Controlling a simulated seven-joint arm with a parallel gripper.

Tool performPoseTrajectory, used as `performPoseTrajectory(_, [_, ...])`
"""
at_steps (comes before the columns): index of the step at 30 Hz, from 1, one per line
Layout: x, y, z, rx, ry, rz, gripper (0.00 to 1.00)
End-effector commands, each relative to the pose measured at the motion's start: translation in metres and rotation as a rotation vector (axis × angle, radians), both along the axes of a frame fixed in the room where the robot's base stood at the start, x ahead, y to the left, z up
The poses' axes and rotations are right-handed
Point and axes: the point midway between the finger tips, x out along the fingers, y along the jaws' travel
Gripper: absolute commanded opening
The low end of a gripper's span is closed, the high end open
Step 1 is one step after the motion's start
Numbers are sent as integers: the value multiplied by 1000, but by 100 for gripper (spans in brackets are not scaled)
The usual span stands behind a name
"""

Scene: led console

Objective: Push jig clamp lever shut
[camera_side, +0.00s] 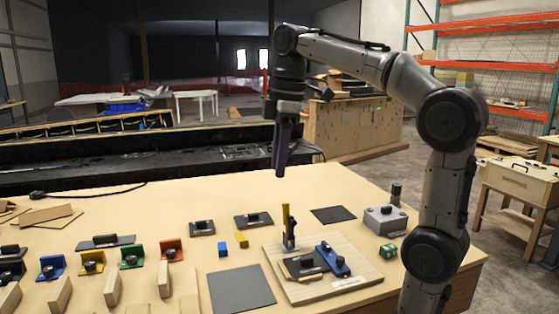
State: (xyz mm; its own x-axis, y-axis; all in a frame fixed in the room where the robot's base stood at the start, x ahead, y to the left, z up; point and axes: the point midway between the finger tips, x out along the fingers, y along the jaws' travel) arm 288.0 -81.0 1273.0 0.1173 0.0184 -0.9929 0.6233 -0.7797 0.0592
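The jig is a light wooden board (352,284) on the right half of the table. A clamp with a yellow-topped lever (286,216) stands at its back left; the lever is upright. A dark plate (303,265) and a blue clamp-like part (333,260) sit on the board in front of it. My gripper (281,172) points down in the air, above and slightly left of the lever, apart from it. Its fingers show as one dark shape from this side, so their opening is hidden. Nothing visible hangs from them.
A blue cube (222,250) and yellow cube (241,240) lie left. Dark flat mats (240,288) and several coloured brackets (131,256) occupy the left side. The table's back strip is clear.

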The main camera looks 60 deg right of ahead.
Motion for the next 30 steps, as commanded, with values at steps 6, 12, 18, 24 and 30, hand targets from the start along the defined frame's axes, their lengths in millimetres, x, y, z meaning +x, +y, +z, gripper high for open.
performPoseTrajectory(6, [-3,4,-1,-1,-5,-1,38])
performPoseTrajectory(12, [-3,3,-1,-1,-5,-1,38])
performPoseTrajectory(18, [-3,4,0,-1,-5,2,38])
performPoseTrajectory(24, [-29,28,11,-14,-48,60,38])
performPoseTrajectory(30, [-80,61,-24,-16,-104,48,38])
